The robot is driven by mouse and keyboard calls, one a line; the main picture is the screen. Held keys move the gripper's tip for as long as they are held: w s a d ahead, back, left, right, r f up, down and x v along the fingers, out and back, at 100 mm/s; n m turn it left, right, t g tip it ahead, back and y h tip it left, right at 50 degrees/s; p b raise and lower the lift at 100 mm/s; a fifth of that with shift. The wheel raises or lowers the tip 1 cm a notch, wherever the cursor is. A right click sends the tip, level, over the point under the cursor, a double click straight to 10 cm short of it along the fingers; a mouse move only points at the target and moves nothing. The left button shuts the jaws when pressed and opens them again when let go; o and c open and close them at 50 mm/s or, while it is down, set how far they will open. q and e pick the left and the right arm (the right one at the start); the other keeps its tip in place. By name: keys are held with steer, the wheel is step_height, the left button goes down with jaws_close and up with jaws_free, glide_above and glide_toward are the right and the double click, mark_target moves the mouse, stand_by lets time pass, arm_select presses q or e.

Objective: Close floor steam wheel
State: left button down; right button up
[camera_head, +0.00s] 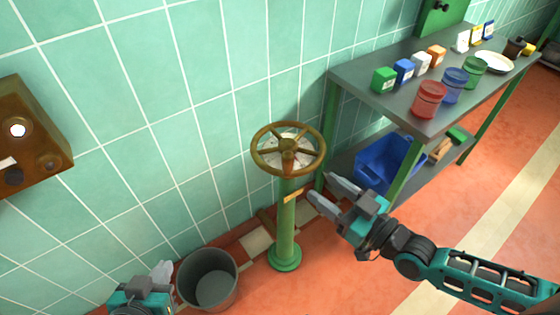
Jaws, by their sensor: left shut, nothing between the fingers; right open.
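The brass-coloured steam wheel (288,149) sits level on top of a green floor post (286,225) near the tiled wall. A pale dial face with small marks shows under its spokes. My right gripper (322,187) is open and empty, just below and to the right of the wheel, with its fingers pointing toward the post. It looks apart from the wheel. My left gripper (163,272) is shut and empty at the bottom left, beside the bucket, well away from the wheel.
A grey bucket (208,279) stands on the floor left of the post. A grey table (375,104) with jars and small boxes stands to the right, with a blue bin (385,160) on its lower shelf. A brown box (30,140) is on the left wall. The orange floor at right is clear.

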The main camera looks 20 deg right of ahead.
mark_target(292, 165)
steer(key=b+x, duration=0.1)
steer(key=x, duration=1)
steer(key=shift+w+a+b, duration=0.1)
steer(key=shift+w+b, duration=0.05)
steer(key=shift+b, duration=0.2)
jaws_close()
